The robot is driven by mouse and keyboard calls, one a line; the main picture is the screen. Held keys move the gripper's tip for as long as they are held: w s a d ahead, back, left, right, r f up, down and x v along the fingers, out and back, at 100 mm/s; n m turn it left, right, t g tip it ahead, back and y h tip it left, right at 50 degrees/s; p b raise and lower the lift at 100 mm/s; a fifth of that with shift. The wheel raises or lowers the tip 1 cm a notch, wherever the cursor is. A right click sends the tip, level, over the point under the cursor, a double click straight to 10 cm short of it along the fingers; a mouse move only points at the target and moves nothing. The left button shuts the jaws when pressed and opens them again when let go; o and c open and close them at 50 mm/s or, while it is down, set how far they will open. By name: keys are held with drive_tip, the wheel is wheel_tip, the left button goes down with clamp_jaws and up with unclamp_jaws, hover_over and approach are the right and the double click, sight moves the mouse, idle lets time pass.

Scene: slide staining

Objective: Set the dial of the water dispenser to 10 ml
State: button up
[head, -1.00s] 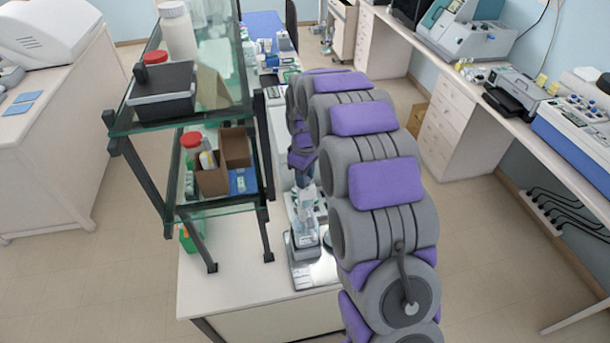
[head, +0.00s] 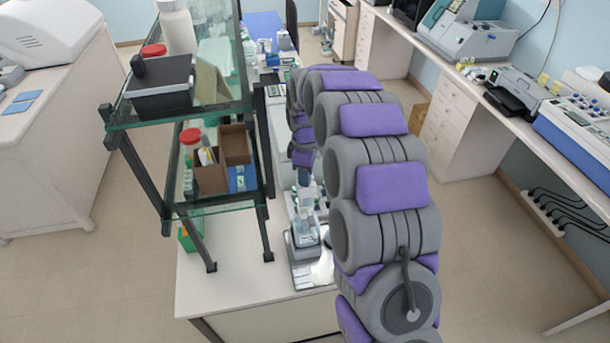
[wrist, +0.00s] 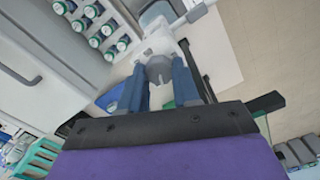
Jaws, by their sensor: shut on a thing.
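The water dispenser (head: 305,232) is a pale, partly clear device standing on the white bench, beside the glass shelf rack. In the wrist view its white upper part (wrist: 159,42) lies just beyond my fingers. My gripper (wrist: 162,80) has two blue fingers, one on each side of a small grey piece (wrist: 160,70) that looks like the dial. The fingers are closed on it. The dial's marks and its setting are too small to read. In the head view my arm hides part of the bench and most of the gripper.
The rack's glass shelves (head: 225,205) stand close left of the dispenser, holding a black tray (head: 160,88), bottles and cardboard boxes. Several capped bottles (wrist: 108,30) show at upper left in the wrist view. The floor right of my arm is clear.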

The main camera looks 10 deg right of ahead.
drive_tip(key=n, duration=0.4)
drive_tip(key=shift+n+b, duration=0.35)
drive_tip(key=shift+n, duration=0.05)
idle(0.4)
drive_tip(key=o, duration=1.1)
drive_tip(key=shift+c, duration=0.2)
wheel_tip(320, 180, up, 17)
drive_tip(key=b, duration=0.1)
drive_tip(key=shift+r, duration=0.15)
drive_tip(key=shift+b, duration=0.3)
